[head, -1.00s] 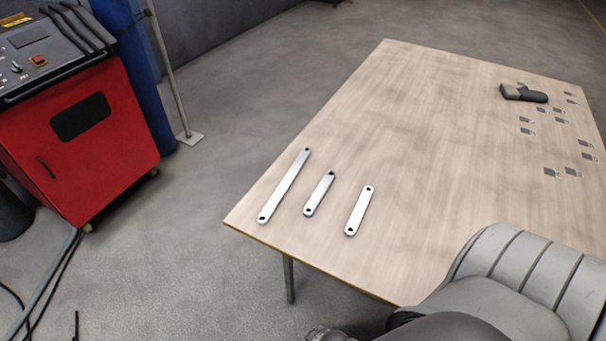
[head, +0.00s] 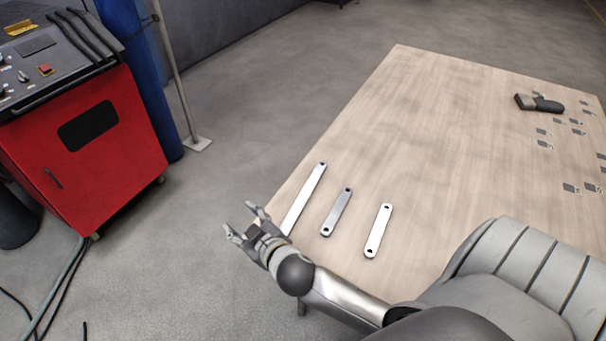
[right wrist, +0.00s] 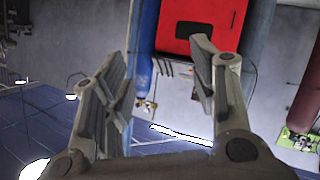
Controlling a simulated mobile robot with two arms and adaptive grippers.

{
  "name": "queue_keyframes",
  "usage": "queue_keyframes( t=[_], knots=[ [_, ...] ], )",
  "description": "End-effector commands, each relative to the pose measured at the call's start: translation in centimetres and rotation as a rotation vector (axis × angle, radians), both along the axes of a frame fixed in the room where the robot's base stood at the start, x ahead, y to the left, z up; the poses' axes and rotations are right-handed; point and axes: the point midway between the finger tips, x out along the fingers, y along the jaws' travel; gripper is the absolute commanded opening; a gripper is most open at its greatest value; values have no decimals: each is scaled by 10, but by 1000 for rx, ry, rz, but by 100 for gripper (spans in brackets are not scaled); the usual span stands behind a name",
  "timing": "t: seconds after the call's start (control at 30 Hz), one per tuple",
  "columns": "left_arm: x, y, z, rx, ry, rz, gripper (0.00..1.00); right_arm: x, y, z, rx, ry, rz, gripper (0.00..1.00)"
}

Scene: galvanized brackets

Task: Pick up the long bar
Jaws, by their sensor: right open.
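The long bar (head: 304,200) is a flat galvanized strip lying at the left edge of the table (head: 430,130) in the head view. Its near end is hidden behind my right gripper (head: 243,221). Two shorter bars lie to its right, a dark-toned one (head: 337,212) and a paler one (head: 378,231). My right gripper is open and empty at the table's left corner, its fingers pointing up and left, past the table edge. It also shows open in the right wrist view (right wrist: 160,75), with no bar between the fingers. My left gripper is not in view.
A red cabinet (head: 80,150) stands on the floor at the left, beside a blue column (head: 150,90). A dark handheld tool (head: 540,103) and several small plates lie on the table's far right. The middle of the table is clear.

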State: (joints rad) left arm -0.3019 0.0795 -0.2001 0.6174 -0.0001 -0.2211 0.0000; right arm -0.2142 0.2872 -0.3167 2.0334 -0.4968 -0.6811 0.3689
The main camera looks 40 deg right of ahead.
Motion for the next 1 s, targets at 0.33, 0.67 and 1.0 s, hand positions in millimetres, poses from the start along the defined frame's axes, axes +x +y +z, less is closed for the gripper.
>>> queue_keyframes(
  t=[0.33,0.67,1.0],
  knots=[
    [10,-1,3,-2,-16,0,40,59,111,119,-192,-561,604,54],
    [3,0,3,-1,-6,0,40,33,153,60,-520,-427,1345,54],
    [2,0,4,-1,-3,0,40,32,-22,-28,-890,428,1617,54]
  ],
)
